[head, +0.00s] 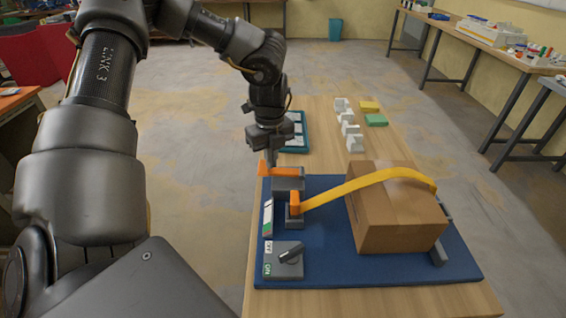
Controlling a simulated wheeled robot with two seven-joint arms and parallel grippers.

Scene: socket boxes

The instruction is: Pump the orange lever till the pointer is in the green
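The orange lever (285,171) lies roughly level on a grey block (288,185) at the back left of the blue board (330,272). My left gripper (270,160) points down at the lever's left part, touching it or just above it. Its fingertips are small and partly hidden, so I cannot tell whether they are open or shut. A narrow upright gauge (267,218) with white, green and reddish marks stands at the board's left edge. Its pointer is too small to make out. My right gripper is not in view.
A yellow strap (375,180) runs from an orange-topped clamp (295,205) over a cardboard box (398,225). A grey switch box (287,262) with a dark knob sits at the front left. White blocks (350,130) and a teal tray (298,135) lie behind.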

